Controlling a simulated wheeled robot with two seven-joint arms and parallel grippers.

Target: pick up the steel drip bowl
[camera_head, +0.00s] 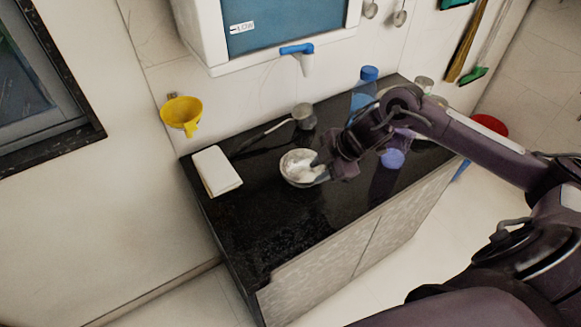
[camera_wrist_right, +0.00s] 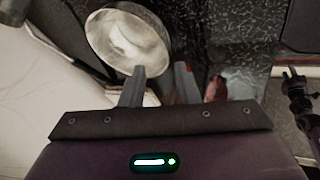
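The steel drip bowl (camera_head: 291,172) is a shiny round bowl on the black counter. In the right wrist view the bowl (camera_wrist_right: 117,42) shows at the upper left, with its open top towards the camera. My right gripper (camera_head: 322,168) is at the right side of the bowl in the head view. In the right wrist view the gripper (camera_wrist_right: 160,72) has its fingers apart. One finger overlaps the bowl's near edge and the other is beside its rim. I cannot tell whether they touch it. A dark pronged part at the right edge of that view looks like my left gripper (camera_wrist_right: 294,80).
A white folded cloth or box (camera_head: 217,171) lies left of the bowl. A long-handled steel ladle or pan (camera_head: 303,116) lies behind it. A blue bottle (camera_head: 363,90) stands behind my right arm, and a blue-purple round object (camera_head: 392,158) is near it. The front-left counter (camera_head: 255,235) is clear.

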